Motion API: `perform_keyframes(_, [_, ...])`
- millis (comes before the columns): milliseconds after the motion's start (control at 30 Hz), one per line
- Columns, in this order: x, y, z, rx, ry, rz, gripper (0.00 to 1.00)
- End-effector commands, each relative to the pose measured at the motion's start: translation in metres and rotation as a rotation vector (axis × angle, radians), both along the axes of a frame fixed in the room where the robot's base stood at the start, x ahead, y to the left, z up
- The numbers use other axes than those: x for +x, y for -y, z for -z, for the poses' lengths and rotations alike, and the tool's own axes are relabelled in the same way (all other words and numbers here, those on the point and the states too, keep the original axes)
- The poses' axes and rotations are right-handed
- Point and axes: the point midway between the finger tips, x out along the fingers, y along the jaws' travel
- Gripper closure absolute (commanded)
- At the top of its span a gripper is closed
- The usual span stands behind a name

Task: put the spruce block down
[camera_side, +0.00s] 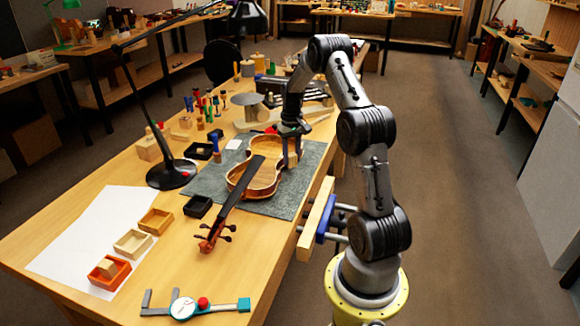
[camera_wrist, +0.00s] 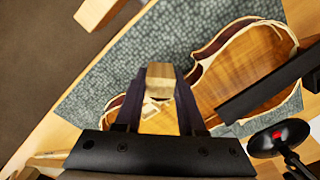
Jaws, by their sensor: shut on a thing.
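My gripper (camera_side: 291,158) points down over the upper right part of the violin (camera_side: 240,182) in the side view. In the wrist view my gripper (camera_wrist: 160,97) is shut on a small pale wooden block, the spruce block (camera_wrist: 160,72), held between its dark fingertips. The violin body (camera_wrist: 235,80) lies below and to the right of the block there, on a grey-green mat (camera_wrist: 130,72). The fingers hide part of the violin's edge. I cannot tell whether the block touches anything beneath it.
White paper (camera_side: 85,235) at the front left is beside three small trays; the orange tray (camera_side: 97,281) holds a pale block (camera_side: 107,267). A black lamp base (camera_side: 172,175), two dark trays, a caliper (camera_side: 195,307) and a vise (camera_side: 325,222) are around the mat. Clamps stand behind.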

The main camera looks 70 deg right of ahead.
Motion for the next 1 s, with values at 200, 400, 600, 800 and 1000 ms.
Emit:
perform_keyframes(200, [0.006, 0.008, 0.012, 0.0, 0.0, 0.0, 1.0])
perform_keyframes(400, [0.008, 0.011, 0.033, 0.002, -0.002, 0.0, 1.0])
perform_keyframes(600, [0.009, 0.012, 0.047, -0.001, 0.001, 0.0, 1.0])
perform_keyframes(800, [0.009, 0.011, 0.048, 0.0, 0.0, 0.0, 1.0])
perform_keyframes(1000, [0.009, 0.011, 0.05, 0.0, 0.0, 0.0, 0.49])
